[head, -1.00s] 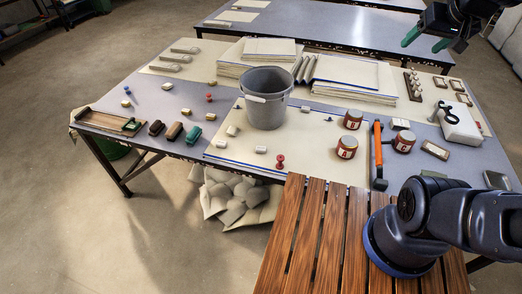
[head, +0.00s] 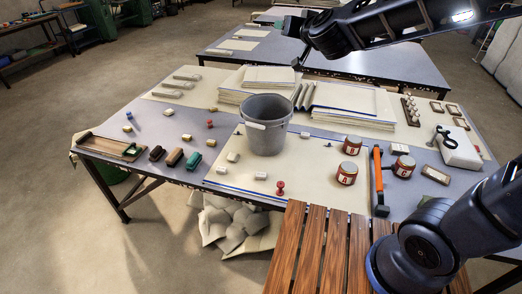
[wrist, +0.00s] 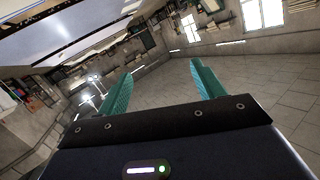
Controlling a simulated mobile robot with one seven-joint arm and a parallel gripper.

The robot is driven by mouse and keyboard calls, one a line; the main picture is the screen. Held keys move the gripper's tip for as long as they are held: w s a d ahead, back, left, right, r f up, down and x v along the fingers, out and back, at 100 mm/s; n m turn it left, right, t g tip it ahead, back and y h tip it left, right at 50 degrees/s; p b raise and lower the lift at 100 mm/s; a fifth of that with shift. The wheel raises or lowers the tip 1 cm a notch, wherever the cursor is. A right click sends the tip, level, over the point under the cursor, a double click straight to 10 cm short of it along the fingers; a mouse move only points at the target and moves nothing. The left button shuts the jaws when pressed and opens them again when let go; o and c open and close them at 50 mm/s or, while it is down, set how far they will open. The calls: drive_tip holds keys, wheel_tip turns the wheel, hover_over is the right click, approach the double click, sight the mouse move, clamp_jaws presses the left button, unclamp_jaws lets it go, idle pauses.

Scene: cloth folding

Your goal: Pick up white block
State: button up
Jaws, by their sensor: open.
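Several small whitish blocks lie on the work table; I cannot tell which one is meant. In the head view, one white block (head: 261,176) lies on the cream sheet near its front edge, and another (head: 233,157) lies left of the bucket. A smaller one (head: 304,135) lies right of the bucket. My gripper (wrist: 162,69) shows in the wrist view with its two green fingers spread and nothing between them. It faces the room's floor and walls, away from the blocks. The head view does not show it.
A grey bucket (head: 265,130) stands mid-table. Red-brown cans (head: 347,174), an orange-handled tool (head: 378,175) and a red pin (head: 280,188) lie to its right and front. Paper stacks (head: 350,98) stand behind. A slatted wooden surface (head: 310,245) is in front. My arm crosses the upper right.

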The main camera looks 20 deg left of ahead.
drive_tip(key=s+a+f+m+t+h, duration=0.1)
drive_tip(key=s+a+f+t+h, duration=0.35)
drive_tip(key=s, duration=0.95)
drive_tip(key=g+h, duration=0.1)
drive_tip(key=g, duration=0.1)
approach(261, 177)
drive_tip(key=w, duration=0.1)
drive_tip(key=w+f, duration=0.1)
drive_tip(key=w, duration=0.1)
drive_tip(key=shift+w+a+f+m, duration=0.15)
drive_tip(key=shift+w+a+m, duration=0.1)
drive_tip(key=shift+w+m, duration=0.05)
drive_tip(key=shift+r+x, duration=0.15)
drive_tip(key=shift+x, duration=1.4)
drive_tip(key=shift+r+x, duration=0.15)
drive_tip(key=shift+x, duration=1.35)
drive_tip(key=shift+a, duration=0.15)
drive_tip(key=c, duration=1.1)
drive_tip(key=shift+o, duration=0.2)
